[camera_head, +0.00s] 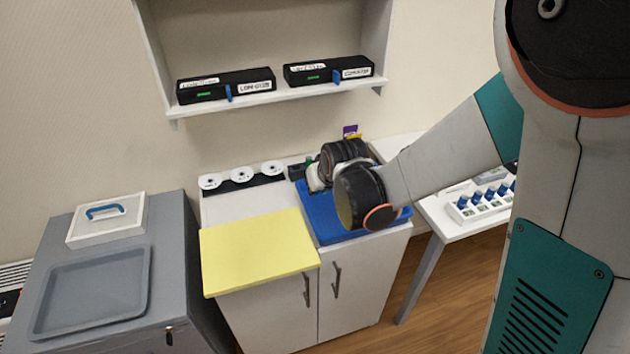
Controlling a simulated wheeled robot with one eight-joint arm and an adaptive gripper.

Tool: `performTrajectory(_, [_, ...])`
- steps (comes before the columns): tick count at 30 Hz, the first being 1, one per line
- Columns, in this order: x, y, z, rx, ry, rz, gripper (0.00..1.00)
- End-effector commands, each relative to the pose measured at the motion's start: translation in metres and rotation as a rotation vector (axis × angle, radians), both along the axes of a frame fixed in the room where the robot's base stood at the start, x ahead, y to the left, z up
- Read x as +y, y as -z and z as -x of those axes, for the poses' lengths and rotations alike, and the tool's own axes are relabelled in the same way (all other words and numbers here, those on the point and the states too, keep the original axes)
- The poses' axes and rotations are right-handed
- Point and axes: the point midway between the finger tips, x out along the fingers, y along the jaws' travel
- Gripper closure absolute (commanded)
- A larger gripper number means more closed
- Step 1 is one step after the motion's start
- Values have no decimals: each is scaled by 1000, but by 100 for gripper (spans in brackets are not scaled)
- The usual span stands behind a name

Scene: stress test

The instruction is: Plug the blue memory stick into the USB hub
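My arm reaches down over the blue tray (325,229) on the white cabinet. My gripper (314,176) is mostly hidden behind my dark wrist joints, above the tray's back left part. I cannot see its fingertips, or whether it holds anything. Small dark and green parts (299,171) show just left of it; I cannot tell what they are. I cannot clearly make out the blue memory stick or the USB hub. Two black boxes (205,90) (306,76) on the wall shelf each have a green light and a blue piece at the front.
A yellow board (258,252) covers the cabinet's front left. White discs (242,173) lie behind it on a dark strip. A grey cabinet at left bears a grey tray (92,292) and a white lidded box (106,226). A white rack (470,211) with several blue-topped items stands on the right table.

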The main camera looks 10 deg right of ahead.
Motion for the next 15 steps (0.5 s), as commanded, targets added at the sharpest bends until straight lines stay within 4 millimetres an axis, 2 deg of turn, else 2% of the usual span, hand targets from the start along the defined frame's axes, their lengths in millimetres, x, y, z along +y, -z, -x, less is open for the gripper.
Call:
performTrajectory(1, [-1, -8, 2, 27, 0, 5, 94])
performTrajectory(3, [-3, -11, 7, 66, 1, 13, 94])
performTrajectory(15, [-10, -19, 31, 241, 3, 46, 94])
